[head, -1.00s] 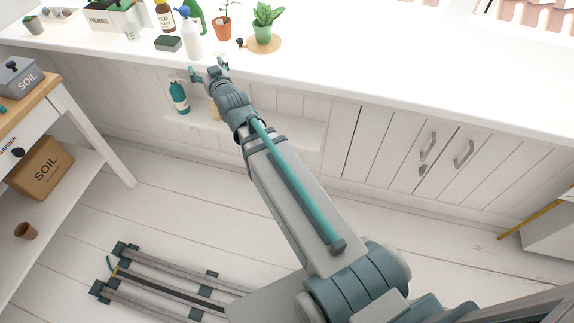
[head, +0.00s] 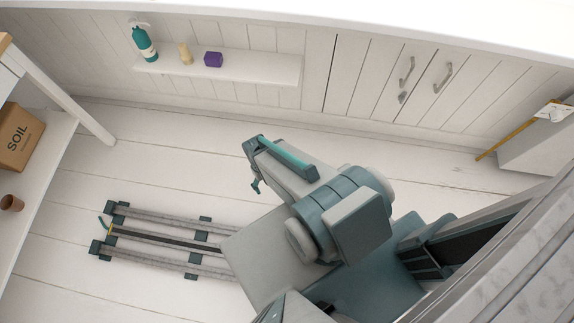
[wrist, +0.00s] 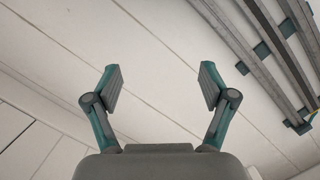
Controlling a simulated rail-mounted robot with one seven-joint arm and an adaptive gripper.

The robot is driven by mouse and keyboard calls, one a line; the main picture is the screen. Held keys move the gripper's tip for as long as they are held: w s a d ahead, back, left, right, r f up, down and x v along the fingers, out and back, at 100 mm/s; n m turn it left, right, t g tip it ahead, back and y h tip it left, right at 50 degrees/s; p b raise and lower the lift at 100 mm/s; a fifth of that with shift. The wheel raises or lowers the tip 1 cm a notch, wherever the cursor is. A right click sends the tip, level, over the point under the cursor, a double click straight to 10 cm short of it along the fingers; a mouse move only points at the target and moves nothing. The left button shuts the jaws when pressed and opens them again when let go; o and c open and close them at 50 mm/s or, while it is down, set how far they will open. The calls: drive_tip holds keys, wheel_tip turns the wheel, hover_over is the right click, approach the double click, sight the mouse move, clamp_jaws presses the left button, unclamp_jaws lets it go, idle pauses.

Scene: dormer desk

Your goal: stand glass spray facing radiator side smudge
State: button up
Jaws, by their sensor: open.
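I cannot tell for sure which bottle is the glass spray. The radiator and the smudge are not visible in either view now. My gripper (wrist: 161,86) is open and empty in the wrist view, with its fingers wide apart over bare white floorboards. My arm is folded low over the floor in the head view, well away from the shelf. My fingers cannot be made out clearly there.
A beige bottle (head: 185,53) and a purple box (head: 213,59) share the white shelf (head: 260,70). Cupboard doors with handles (head: 406,72) are to the right. A bench with a SOIL box (head: 20,138) and pot (head: 12,203) stands left. Rails (head: 160,230) cross the floor.

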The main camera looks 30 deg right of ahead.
drive_tip(key=s+g, duration=0.1)
drive_tip(key=s, duration=0.3)
drive_tip(key=s+g, duration=0.1)
drive_tip(key=s, duration=0.3)
drive_tip(key=s+f+g, duration=0.1)
drive_tip(key=s+g, duration=0.1)
drive_tip(key=s, duration=0.2)
drive_tip(key=shift+s+d, duration=0.3)
drive_tip(key=shift+s, duration=0.05)
drive_tip(key=shift+c, duration=0.8)
drive_tip(key=shift+f, duration=0.1)
